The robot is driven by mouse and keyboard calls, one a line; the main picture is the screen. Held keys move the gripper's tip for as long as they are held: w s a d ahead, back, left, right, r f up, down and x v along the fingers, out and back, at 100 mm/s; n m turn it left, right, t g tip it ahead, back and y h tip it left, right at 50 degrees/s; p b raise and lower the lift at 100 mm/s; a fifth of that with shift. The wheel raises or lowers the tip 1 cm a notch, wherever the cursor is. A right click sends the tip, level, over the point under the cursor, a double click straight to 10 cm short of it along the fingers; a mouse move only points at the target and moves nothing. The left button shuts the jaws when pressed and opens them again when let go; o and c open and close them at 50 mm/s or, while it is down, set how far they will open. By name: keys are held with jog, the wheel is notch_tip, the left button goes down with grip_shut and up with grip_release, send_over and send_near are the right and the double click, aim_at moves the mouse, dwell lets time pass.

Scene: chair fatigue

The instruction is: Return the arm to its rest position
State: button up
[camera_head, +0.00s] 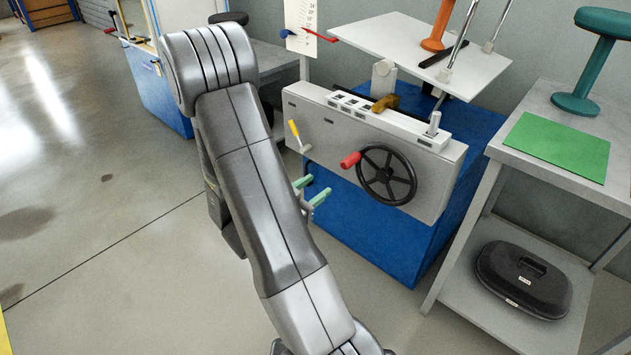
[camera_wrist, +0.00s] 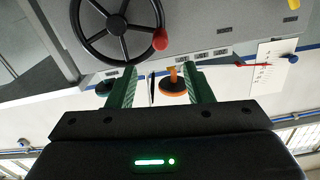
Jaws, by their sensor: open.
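My gripper (camera_head: 312,190) shows its two green fingers beside my grey arm in the head view, in front of the machine's grey panel (camera_head: 320,128) and left of the black handwheel (camera_head: 386,175). The fingers are apart with nothing between them. In the wrist view my gripper (camera_wrist: 160,70) is also open and empty, and the scene appears upside down. The handwheel (camera_wrist: 116,30) with its red knob (camera_wrist: 160,39) lies beyond the fingertips there. My arm is bent and reaches across the middle of the head view, hiding part of the machine's left side.
A yellow-handled lever (camera_head: 296,133) sticks out of the panel near my arm. A white plate (camera_head: 425,48) with an orange stool-shaped piece (camera_head: 438,28) is above. A grey table (camera_head: 545,160) with a green mat (camera_head: 560,146) stands right. Floor at left is clear.

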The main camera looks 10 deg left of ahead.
aim_at(343, 166)
jog(key=b+x, duration=0.2)
jog(key=x, duration=1.2)
jog(key=shift+a, duration=0.1)
